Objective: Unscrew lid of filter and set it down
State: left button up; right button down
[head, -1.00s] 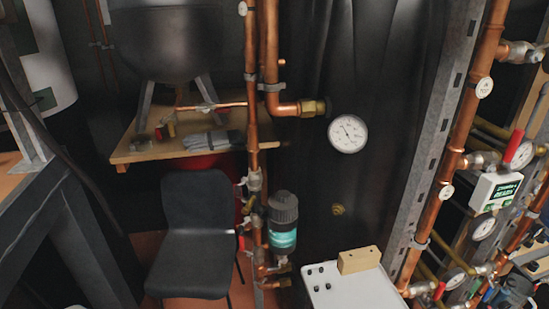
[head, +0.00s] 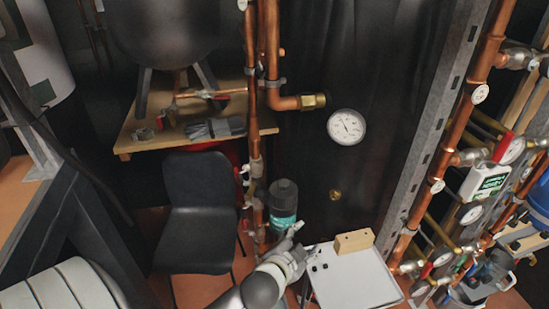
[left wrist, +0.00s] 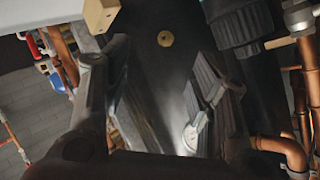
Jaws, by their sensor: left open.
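The filter (head: 284,224) stands upright on the copper pipework in the middle of the head view, with a teal label and a dark ribbed lid (head: 283,191) on top. My left gripper (head: 293,233) is in front of the filter's lower part, below the lid, and hides the bottom of the filter. In the left wrist view the gripper (left wrist: 150,72) is open with nothing between its fingers. The dark lid (left wrist: 240,24) shows at the upper right there, beside the right finger. My right gripper is not in view.
A white surface (head: 350,285) with a wooden block (head: 354,242) stands just right of my left gripper. A black chair (head: 200,215) is left of the filter. A wooden shelf (head: 150,142) holds gloves behind it. Copper pipes with gauges and valves run along the right.

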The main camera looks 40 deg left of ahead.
pick_arm(q)
jog(key=w+d+r+m+t+h, duration=0.2)
jog(key=w+r+m, duration=0.1)
jog(key=r, duration=0.4)
jog(key=w+d+r+m+t+h, duration=0.2)
jog(key=r+m+t+h, duration=0.15)
jog(key=r, duration=0.25)
jog(key=w+d+r+m+t+h, duration=0.1)
jog(key=w+d+r+m+t, duration=0.2)
jog(key=r, duration=0.4)
jog(key=d+r+m+g+h, duration=0.3)
jog(key=d+m+g+h, duration=0.15)
jog(key=m+h, duration=0.45)
jog(key=m+g+y, duration=1.3)
jog(key=m, duration=0.1)
send_near(282, 184)
jog(key=b+x, duration=0.2)
jog(key=x, duration=0.3)
jog(key=b+x, duration=0.3)
jog(key=x, duration=0.1)
jog(key=shift+w+f, duration=0.3)
jog(key=shift+w, duration=0.05)
jog(key=shift+s+d+f, duration=0.1)
jog(key=shift+f, duration=0.15)
